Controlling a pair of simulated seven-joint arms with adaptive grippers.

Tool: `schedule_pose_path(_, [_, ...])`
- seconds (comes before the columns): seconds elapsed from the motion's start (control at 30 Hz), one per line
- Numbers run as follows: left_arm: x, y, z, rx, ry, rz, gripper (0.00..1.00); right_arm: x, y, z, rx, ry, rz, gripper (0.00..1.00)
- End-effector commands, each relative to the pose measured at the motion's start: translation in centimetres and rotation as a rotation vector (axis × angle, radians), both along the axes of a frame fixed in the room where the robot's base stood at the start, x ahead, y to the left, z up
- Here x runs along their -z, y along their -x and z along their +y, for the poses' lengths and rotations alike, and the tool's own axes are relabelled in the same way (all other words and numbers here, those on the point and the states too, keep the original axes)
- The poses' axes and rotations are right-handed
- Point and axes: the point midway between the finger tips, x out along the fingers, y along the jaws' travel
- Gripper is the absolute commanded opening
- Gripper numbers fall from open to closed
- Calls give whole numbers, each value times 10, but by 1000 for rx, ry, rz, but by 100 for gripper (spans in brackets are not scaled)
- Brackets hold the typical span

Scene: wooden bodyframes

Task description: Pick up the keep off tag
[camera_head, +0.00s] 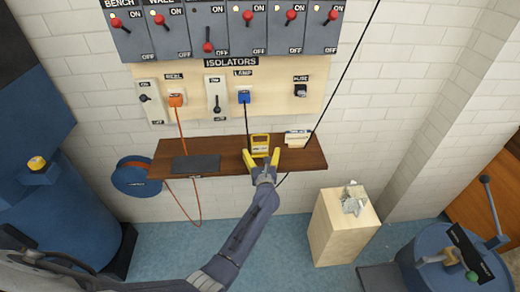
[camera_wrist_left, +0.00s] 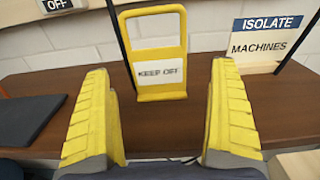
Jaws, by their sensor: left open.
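The yellow keep off tag (camera_head: 260,140) stands upright on the brown wooden shelf (camera_head: 225,166) against the wall. In the left wrist view the tag (camera_wrist_left: 157,45) has an open frame on top and a white "KEEP OFF" label below. My left gripper (camera_head: 262,160) is open, with its yellow fingers pointing at the tag. In the wrist view the fingers (camera_wrist_left: 160,95) are spread wide to either side of the tag, with clear space between them and it. The tag appears just beyond the fingertips. My right gripper is not visible.
A white "ISOLATE MACHINES" sign (camera_wrist_left: 264,44) stands right of the tag. A dark flat pad (camera_head: 196,164) lies on the shelf's left. A black cord (camera_head: 247,121) hangs from the blue plug (camera_head: 244,96) behind the tag. A wooden pedestal (camera_head: 338,233) stands lower right.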

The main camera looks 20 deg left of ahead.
Motion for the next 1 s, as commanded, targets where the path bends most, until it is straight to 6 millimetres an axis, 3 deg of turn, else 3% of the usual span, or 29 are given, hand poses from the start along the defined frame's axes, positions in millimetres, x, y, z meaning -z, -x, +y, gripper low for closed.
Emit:
schedule_pose_path(0.3, [-2,-33,15,0,-1,0,93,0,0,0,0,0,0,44])
schedule_pose_path(0.67, [-1,-37,17,0,-1,0,93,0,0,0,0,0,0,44])
schedule_pose_path(1.0, [-1,-37,17,0,-1,0,55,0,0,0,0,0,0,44])
